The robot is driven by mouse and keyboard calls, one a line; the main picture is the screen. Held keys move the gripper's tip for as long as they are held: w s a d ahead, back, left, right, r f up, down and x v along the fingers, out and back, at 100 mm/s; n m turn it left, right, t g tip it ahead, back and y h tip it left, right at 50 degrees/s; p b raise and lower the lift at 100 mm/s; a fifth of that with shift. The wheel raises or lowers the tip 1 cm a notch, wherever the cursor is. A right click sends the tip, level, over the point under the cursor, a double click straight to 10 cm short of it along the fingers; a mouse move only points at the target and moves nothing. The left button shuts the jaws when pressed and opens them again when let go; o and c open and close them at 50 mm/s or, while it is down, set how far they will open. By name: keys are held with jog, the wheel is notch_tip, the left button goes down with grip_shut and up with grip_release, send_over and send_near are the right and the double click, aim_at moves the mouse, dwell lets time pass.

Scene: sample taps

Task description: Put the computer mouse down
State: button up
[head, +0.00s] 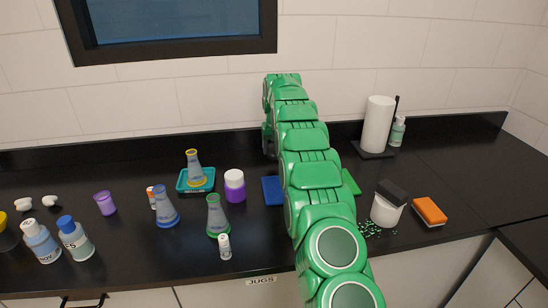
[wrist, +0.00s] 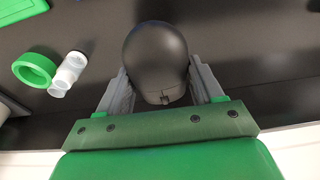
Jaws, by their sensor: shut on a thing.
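The black computer mouse (wrist: 155,58) is between the two grey fingers of my gripper (wrist: 158,92) in the wrist view. The fingers are shut on its sides, and its rounded back faces up the picture. I cannot tell whether its underside touches the dark counter (wrist: 255,40). In the head view my green arm hides both the gripper and the mouse.
In the wrist view a green ring-shaped thing (wrist: 35,70) and a white vial (wrist: 67,74) lie left of the mouse; the counter to its right is clear. The head view shows several flasks, a purple-and-white jar (head: 234,186), a paper roll (head: 379,125) and an orange sponge (head: 430,210).

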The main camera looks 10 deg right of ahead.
aim_at(274, 144)
jog(key=shift+w+f, duration=0.75)
jog(key=shift+f, duration=0.2)
jog(key=shift+f, duration=0.15)
jog(key=shift+w+f, duration=0.2)
jog(key=shift+f, duration=1.5)
jog(key=o, duration=1.2)
jog(key=shift+f, duration=0.1)
jog(key=r, duration=0.4)
jog(key=s+r, duration=0.1)
jog(key=r, duration=0.7)
jog(key=shift+s, duration=0.35)
